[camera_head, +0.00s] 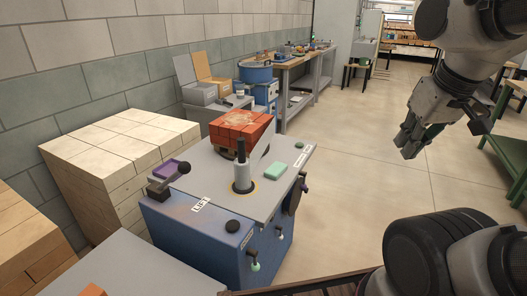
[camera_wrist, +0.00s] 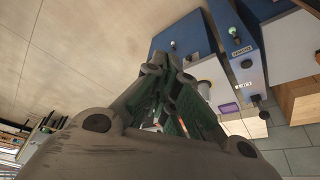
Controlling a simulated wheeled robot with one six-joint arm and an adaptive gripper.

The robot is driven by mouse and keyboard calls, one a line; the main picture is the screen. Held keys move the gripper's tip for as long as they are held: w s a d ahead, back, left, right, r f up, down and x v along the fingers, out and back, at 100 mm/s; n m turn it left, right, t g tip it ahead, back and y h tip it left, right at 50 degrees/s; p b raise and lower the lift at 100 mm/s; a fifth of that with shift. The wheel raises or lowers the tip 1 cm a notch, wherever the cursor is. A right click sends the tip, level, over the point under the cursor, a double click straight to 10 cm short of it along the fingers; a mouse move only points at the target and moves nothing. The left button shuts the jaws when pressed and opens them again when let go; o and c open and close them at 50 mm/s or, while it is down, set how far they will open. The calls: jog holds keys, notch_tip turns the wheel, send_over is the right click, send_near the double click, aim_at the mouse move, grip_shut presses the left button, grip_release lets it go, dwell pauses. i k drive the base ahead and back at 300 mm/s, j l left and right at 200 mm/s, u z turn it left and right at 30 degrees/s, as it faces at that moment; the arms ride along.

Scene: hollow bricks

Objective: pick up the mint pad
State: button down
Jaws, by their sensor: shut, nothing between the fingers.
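The mint pad (camera_head: 277,169) is a small pale green block. It lies flat on the grey top of the blue machine (camera_head: 225,192), right of the upright grey post, in the head view. I cannot make it out in the wrist view. My gripper (camera_head: 408,150) is at the upper right of the head view, over open floor, well to the right of the pad and apart from it. Its fingers (camera_wrist: 170,68) fill the middle of the wrist view, shut and empty.
On the machine top stand a grey post (camera_head: 242,168), a stack of red bricks (camera_head: 240,128) and a purple-topped part (camera_head: 165,170). Pale blocks (camera_head: 120,150) are stacked at the wall. A workbench (camera_head: 300,62) runs behind. Floor right of the machine is clear.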

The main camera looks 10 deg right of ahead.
aim_at(277, 169)
jog(key=i+l, duration=0.3)
jog(key=l, duration=0.15)
jog(key=i+l, duration=0.3)
jog(key=l, duration=0.15)
jog(key=i+l+u, duration=0.2)
jog(key=l+u, duration=0.15)
jog(key=i+l+u, duration=0.15)
jog(key=l+u, duration=0.15)
jog(key=i+l+u, duration=0.1)
jog(key=l+u, duration=0.25)
jog(key=u, duration=0.2)
jog(key=l, duration=0.05)
